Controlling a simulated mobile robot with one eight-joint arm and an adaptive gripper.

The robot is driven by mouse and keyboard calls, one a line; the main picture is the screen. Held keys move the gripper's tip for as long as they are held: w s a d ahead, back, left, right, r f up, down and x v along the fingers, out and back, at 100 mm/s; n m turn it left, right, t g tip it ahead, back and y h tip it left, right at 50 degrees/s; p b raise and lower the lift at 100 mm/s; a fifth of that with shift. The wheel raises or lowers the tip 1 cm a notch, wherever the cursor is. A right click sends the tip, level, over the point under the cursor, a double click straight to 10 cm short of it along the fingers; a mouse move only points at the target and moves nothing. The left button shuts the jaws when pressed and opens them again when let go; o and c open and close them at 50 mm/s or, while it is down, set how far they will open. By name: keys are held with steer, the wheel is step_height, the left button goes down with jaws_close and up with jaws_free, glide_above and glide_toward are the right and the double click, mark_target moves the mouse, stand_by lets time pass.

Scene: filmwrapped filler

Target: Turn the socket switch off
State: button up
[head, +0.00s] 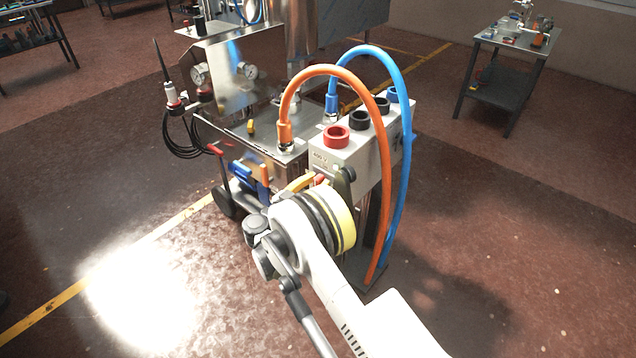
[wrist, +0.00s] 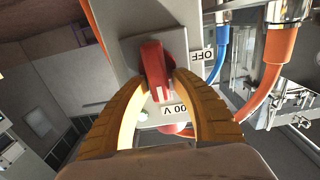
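The socket switch is a red handle (wrist: 154,68) on the grey face of the socket box (head: 352,150). In the wrist view it stands between the yellow-orange fingers of my gripper (wrist: 160,78), whose tips appear to press on both its sides. An upside-down OFF label (wrist: 203,56) is to the right of the handle, and a voltage label (wrist: 175,108) shows between the fingers. In the head view my gripper (head: 318,180) reaches the front of the box, and my wrist hides much of the switch.
An orange hose (head: 378,130) and a blue hose (head: 405,150) loop over the box to the metal machine (head: 240,85). Red, black and blue round sockets top the box. A side table (head: 510,45) stands far right. The floor at right is clear.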

jaws_close()
steer(key=shift+n, duration=0.3)
steer(key=n, duration=0.3)
steer(key=shift+w+a+f+n, duration=0.1)
steer(key=shift+w+a+n, duration=0.1)
steer(key=shift+a+n, duration=0.1)
steer(key=n, duration=0.4)
steer(key=shift+w+a+f+n, duration=0.2)
steer(key=shift+n, duration=0.1)
steer(key=n, duration=0.4)
steer(key=shift+w+a+f, duration=0.1)
steer(key=shift+a+f, duration=0.05)
steer(key=shift+f, duration=0.15)
steer(key=shift+f+n, duration=0.2)
steer(key=shift+n, duration=1.05)
steer(key=shift+f+n, duration=0.15)
steer(key=shift+n, duration=1.1)
